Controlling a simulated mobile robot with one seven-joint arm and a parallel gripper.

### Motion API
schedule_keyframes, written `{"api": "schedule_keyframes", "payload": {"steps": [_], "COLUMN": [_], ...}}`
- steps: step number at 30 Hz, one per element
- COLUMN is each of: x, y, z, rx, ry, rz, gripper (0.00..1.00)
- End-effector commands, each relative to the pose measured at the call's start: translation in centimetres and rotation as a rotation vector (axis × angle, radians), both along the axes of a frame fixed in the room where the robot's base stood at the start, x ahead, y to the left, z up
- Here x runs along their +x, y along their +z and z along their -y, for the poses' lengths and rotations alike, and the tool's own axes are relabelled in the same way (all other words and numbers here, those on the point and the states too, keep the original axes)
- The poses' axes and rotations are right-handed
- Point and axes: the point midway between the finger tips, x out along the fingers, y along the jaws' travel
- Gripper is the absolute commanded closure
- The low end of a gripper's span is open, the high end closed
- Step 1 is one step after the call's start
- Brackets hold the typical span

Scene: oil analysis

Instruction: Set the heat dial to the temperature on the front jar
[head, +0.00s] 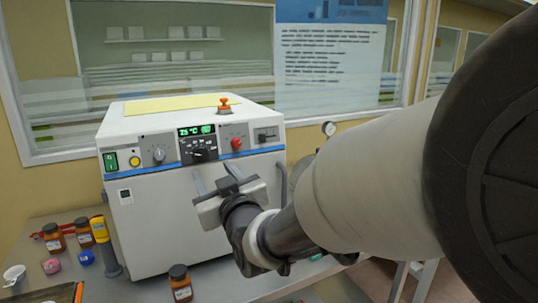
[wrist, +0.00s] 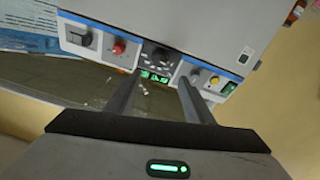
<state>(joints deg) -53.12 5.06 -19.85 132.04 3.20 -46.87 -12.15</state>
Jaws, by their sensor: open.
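The white machine (head: 170,220) has a panel with a black dial (head: 203,154) below a green display (head: 197,130) that seems to read 75 °C. In the wrist view, which is turned nearly upside down, the black dial (wrist: 158,55) and lit display (wrist: 154,76) show between and beyond the fingers. My gripper (head: 216,177) is open and empty, in front of the panel and below the dial in the head view; its fingers (wrist: 160,90) appear apart from the dial. The front jar (head: 180,283), brown with a dark lid, has a white label too small to read.
A grey knob (head: 158,155), red knob (head: 236,143), yellow button (head: 135,161) and green switch (head: 111,161) flank the dial. More brown jars (head: 54,238), a yellow-topped tool (head: 101,232) and pink (head: 52,266) and blue (head: 85,257) items stand left on the bench.

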Motion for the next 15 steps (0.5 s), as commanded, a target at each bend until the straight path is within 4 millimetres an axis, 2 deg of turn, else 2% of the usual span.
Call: {"api": "schedule_keyframes", "payload": {"steps": [9,15], "x": [6.1,8.9], "y": [0.0,0.0], "z": [-3.6,-5.3], "rx": [-0.003,-0.003], "ry": [-0.001,0.0], "rz": [0.0,-0.001], "gripper": [0.52,0.52]}}
